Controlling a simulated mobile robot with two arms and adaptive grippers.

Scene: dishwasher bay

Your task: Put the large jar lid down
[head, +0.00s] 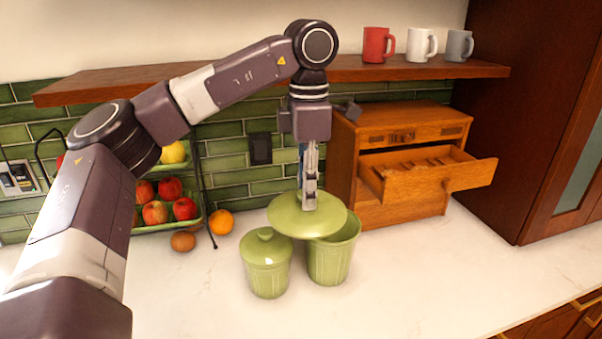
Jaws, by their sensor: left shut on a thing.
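My left gripper (309,190) points straight down and is shut on the knob of the large green jar lid (295,219). The lid is a wide round disc and looks roughly level. It shows in front of the rim of the large green jar (330,262), which is uncovered on its right side. I cannot tell whether the lid touches that jar. A smaller green jar (266,272) with its own lid on (266,246) stands just left of the large jar, partly below the held lid. My right gripper is not in view.
A wooden drawer box (403,210) with one drawer (430,175) pulled out stands behind right. Fruit in a tiered stand (164,226), an orange (221,222) and an onion-like item (183,241) are at left. A shelf (420,70) holds mugs. The front counter (420,290) is clear.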

